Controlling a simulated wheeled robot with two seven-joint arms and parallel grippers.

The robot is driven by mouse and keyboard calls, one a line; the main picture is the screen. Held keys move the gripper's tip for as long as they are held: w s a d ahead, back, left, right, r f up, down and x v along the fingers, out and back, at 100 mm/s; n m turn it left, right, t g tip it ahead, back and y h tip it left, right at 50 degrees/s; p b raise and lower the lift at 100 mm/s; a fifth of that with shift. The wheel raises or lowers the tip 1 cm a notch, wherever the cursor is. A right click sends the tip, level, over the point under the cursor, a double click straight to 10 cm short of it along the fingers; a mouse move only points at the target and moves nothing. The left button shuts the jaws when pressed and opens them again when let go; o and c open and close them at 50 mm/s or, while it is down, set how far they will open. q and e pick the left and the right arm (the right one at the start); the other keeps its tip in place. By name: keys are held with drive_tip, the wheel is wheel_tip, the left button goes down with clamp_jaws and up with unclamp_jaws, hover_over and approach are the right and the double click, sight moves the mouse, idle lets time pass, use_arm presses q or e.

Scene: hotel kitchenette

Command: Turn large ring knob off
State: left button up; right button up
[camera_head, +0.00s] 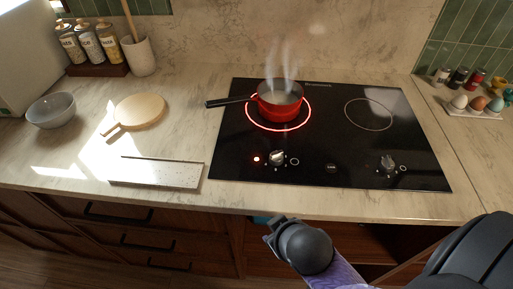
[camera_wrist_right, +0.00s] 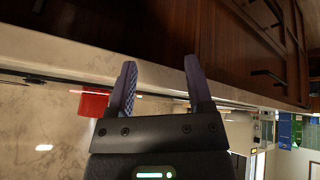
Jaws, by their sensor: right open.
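The black cooktop (camera_head: 325,172) has a large left ring (camera_head: 250,118) glowing red, with a red pot (camera_head: 281,107) on it, steaming. The silver left knob (camera_head: 277,158) stands in front of this ring, with a red light (camera_head: 257,159) lit beside it. A second knob (camera_head: 388,163) stands front right, with no lit light visible. My right arm reaches in front of the counter, below the left knob and apart from it. In the right wrist view my right gripper (camera_wrist_right: 160,78) is open and empty, its fingers apart. My left gripper is out of view.
The right ring (camera_head: 369,114) is unlit and empty. The pot's black handle (camera_head: 231,101) points left. A speckled board (camera_head: 155,173) lies left of the cooktop, with a round wooden board (camera_head: 139,110) and grey bowl (camera_head: 51,110) beyond. Egg cups (camera_head: 477,104) stand at right.

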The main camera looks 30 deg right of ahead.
drive_tip(key=w+r+t, duration=0.2)
drive_tip(key=w, duration=0.1)
drive_tip(key=w+r+t, duration=0.2)
drive_tip(key=w+r, duration=0.1)
drive_tip(key=w+r+n+t, duration=0.1)
drive_tip(key=w+r, duration=0.1)
drive_tip(key=w, duration=0.1)
drive_tip(key=shift+d+r+t+h, duration=0.1)
drive_tip(key=shift+r+t+h, duration=0.1)
drive_tip(key=shift+t+h, duration=0.15)
drive_tip(key=w+a+r+n+t+y, duration=0.35)
drive_tip(key=w+r+t, duration=0.25)
drive_tip(key=r, duration=0.2)
drive_tip(key=w+a+r+n+y, duration=0.2)
drive_tip(key=a+r+n+y, duration=0.45)
drive_tip(key=n+y, duration=0.5)
drive_tip(key=n+g+h, duration=1.1)
drive_tip(key=g+h, duration=0.2)
drive_tip(key=g, duration=0.4)
hover_over(277, 153)
wheel_tip(277, 153, down, 9)
drive_tip(key=shift+g, duration=0.25)
wheel_tip(277, 153, down, 9)
drive_tip(key=shift+s+f+b, duration=0.1)
drive_tip(key=shift+b, duration=0.95)
drive_tip(key=shift+f, duration=0.2)
